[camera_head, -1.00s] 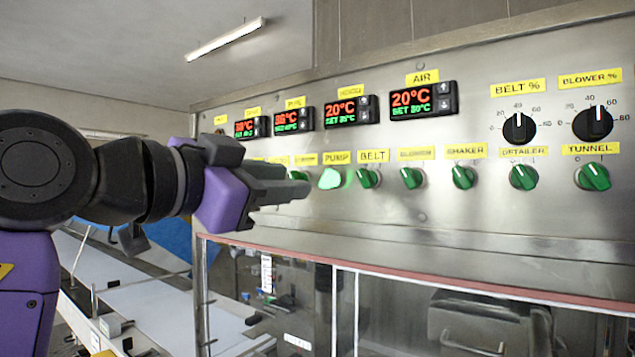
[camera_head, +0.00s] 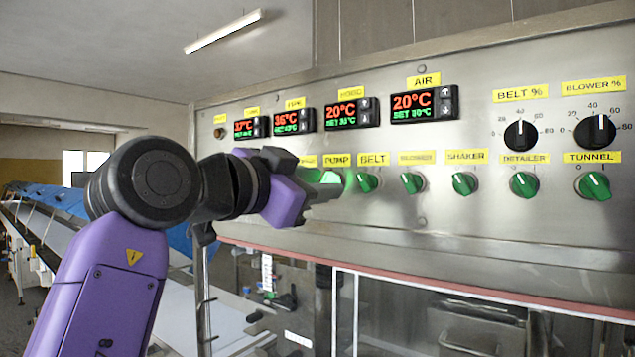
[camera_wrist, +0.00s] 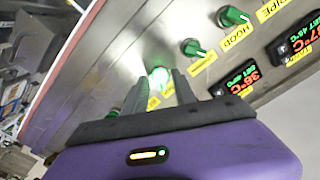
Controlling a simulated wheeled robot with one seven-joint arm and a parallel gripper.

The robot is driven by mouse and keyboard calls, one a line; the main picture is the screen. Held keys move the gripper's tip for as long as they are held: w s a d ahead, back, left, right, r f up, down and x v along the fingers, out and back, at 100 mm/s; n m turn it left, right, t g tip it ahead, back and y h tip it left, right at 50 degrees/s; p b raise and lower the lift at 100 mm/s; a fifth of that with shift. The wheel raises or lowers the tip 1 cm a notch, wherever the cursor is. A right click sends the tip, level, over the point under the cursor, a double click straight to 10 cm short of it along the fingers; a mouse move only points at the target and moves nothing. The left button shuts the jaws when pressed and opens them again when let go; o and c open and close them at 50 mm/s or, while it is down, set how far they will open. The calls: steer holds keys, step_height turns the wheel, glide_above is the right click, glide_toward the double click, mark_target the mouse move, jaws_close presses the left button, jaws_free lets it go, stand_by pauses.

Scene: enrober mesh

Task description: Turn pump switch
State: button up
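The pump switch (camera_head: 332,178) is a green glowing knob under the yellow PUMP label (camera_head: 337,160), on the steel control panel. My gripper (camera_head: 326,187) is at the switch and covers part of it in the head view. In the wrist view the glowing pump switch (camera_wrist: 158,77) shows between the tips of my gripper (camera_wrist: 160,82). The two fingers stand apart, one on each side of it. Whether they touch it I cannot tell.
Several unlit green knobs run to the right, from the BELT knob (camera_head: 367,181) to the TUNNEL knob (camera_head: 593,186). Temperature displays (camera_head: 424,104) sit above. A reddish ledge (camera_head: 420,281) runs below the panel.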

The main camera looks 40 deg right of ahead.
jaws_close()
steer(key=shift+n, duration=0.4)
steer(key=n+p, duration=0.2)
steer(key=n, duration=0.3)
steer(key=shift+r+n+p, duration=0.1)
steer(key=shift+n+p, duration=0.2)
steer(key=n+p, duration=0.2)
steer(key=n, duration=0.3)
steer(key=shift+p, duration=0.3)
steer(key=shift+n, duration=0.4)
steer(key=shift+o, duration=0.4)
jaws_free()
